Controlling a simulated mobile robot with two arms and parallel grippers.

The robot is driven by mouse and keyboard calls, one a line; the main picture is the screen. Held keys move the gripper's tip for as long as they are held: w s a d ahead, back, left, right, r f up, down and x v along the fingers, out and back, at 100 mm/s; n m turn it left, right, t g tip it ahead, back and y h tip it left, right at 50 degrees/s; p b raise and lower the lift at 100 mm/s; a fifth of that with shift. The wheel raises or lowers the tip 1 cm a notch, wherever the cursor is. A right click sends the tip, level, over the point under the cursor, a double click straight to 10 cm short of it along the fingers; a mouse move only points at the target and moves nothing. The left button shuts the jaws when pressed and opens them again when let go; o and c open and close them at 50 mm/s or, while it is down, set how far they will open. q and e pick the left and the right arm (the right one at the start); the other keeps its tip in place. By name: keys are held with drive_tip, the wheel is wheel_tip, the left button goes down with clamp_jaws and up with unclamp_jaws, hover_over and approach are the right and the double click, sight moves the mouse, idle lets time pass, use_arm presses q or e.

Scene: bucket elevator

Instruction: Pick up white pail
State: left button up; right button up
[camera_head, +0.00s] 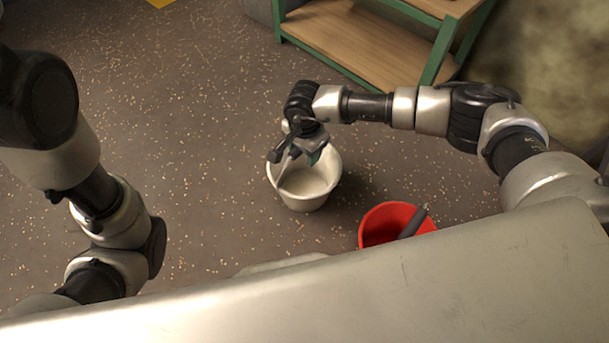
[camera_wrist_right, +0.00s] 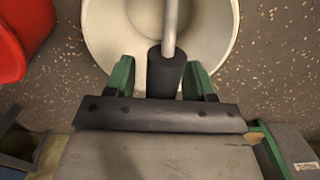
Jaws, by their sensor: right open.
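The white pail (camera_head: 306,200) stands upright on the floor near the middle of the head view. My right gripper (camera_head: 294,152) is over its far side, fingers pointing down. In the right wrist view, the pail (camera_wrist_right: 112,45) lies beyond the fingertips. Its metal handle is raised, with a dark grip (camera_wrist_right: 165,72) between the two green fingers of my right gripper (camera_wrist_right: 161,78). The fingers are open, with small gaps beside the grip. My left arm shows at the left of the head view, but its gripper is not in view.
A red bucket (camera_head: 378,222) with a dark grip stands right of the pail, partly hidden behind my pale body. A green-framed shelf with wooden boards (camera_head: 360,42) stands behind. The speckled floor left of the pail (camera_head: 205,130) is clear.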

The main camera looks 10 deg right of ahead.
drive_tip(key=shift+f, duration=0.25)
idle(0.4)
clamp_jaws()
